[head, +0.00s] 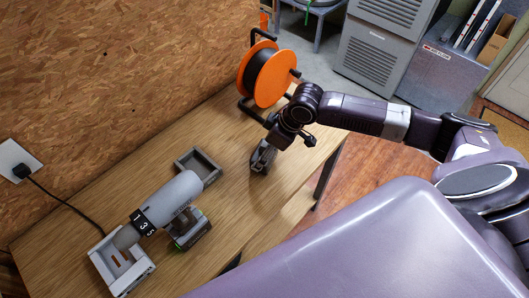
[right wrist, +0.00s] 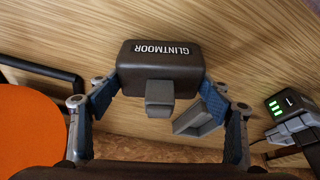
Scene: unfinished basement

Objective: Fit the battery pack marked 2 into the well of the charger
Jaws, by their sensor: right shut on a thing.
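My right gripper (head: 282,145) is shut on a dark battery pack (head: 262,157) over the right part of the bench. In the right wrist view, the blue-padded fingers grip both sides of the pack (right wrist: 160,62). It bears the word GLINTMOOR and has a grey raised connector block. No number shows on the faces in view. The light grey charger (head: 140,272) sits at the bench's left front, well facing up, with no pack visible in it. My left gripper is not in view.
A grey power tool (head: 178,192) lies beside the charger; its pack (head: 192,235) has green lights and reads 1 in the wrist view (right wrist: 290,100). A shallow grey tray (head: 211,175) lies behind it. An orange cable reel (head: 268,77) stands at the far end. A cord runs to a wall outlet (head: 15,165).

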